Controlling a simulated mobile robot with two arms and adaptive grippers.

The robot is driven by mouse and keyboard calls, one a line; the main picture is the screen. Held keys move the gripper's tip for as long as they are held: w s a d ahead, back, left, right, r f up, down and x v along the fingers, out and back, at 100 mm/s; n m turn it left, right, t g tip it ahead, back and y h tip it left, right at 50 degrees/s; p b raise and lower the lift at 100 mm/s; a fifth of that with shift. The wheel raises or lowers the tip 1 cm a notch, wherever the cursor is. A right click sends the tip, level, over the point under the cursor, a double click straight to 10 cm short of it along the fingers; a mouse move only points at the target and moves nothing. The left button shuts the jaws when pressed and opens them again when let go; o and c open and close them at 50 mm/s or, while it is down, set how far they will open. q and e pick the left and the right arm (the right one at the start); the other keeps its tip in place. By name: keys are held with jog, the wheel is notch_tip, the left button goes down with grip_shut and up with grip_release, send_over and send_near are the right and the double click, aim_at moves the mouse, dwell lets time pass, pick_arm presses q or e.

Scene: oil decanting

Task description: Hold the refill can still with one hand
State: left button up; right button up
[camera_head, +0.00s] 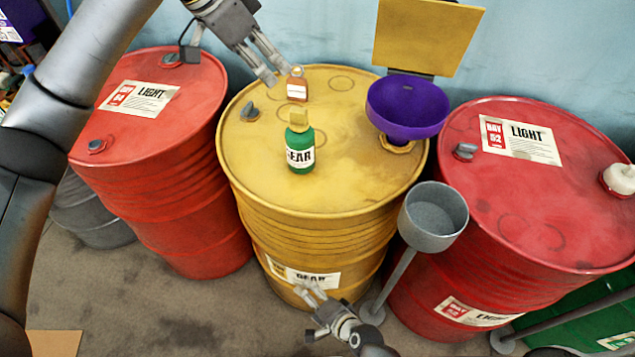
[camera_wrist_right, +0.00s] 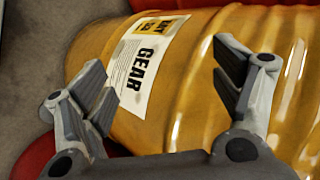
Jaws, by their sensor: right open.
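A green can labelled GEAR (camera_head: 300,152) with a tan cap stands upright on the yellow drum's lid (camera_head: 345,175). A small red-brown item with a white label (camera_head: 297,88) is behind it on the lid. My left gripper (camera_head: 277,76) is above the lid, beyond the green can, with its fingers apart and empty; its tips are close to the small item, and I cannot tell whether they touch it. My right gripper (camera_head: 311,294) is low in front of the yellow drum, open and empty. In the right wrist view its fingers (camera_wrist_right: 165,88) frame the drum's GEAR label (camera_wrist_right: 145,65).
A purple funnel (camera_head: 408,108) with a raised yellow flap (camera_head: 427,38) sits at the lid's right edge. Red drums stand left (camera_head: 150,130) and right (camera_head: 540,200). A grey cup on a stand (camera_head: 433,215) is to the right of my right gripper.

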jog(key=w+a+r+m+t+y, duration=0.2)
jog(key=w+a+r+m, duration=0.15)
jog(key=r, duration=0.55)
jog(key=w+a+r+m+t+y, duration=0.1)
jog(key=w+a+r+m+t, duration=0.2)
jog(key=r, duration=0.6)
jog(key=w+a+r+m+t+y, duration=0.1)
jog(key=w+a+r+m+y, duration=0.2)
jog(key=r, duration=0.7)
jog(key=m+t+h, duration=0.4)
jog(key=m+h, duration=0.3)
jog(key=m, duration=0.6)
send_near(305, 157)
jog(key=shift+w+a+r+n, duration=0.25)
jog(key=shift+w+a, duration=0.25)
jog(key=shift+w, duration=0.2)
jog(key=shift+w+d, duration=0.2)
jog(key=shift+w, duration=0.35)
jog(key=x, duration=1)
jog(key=shift+f, duration=0.2)
jog(key=shift+s, duration=0.1)
jog(key=c, duration=1.3)
jog(key=shift+c, duration=0.2)
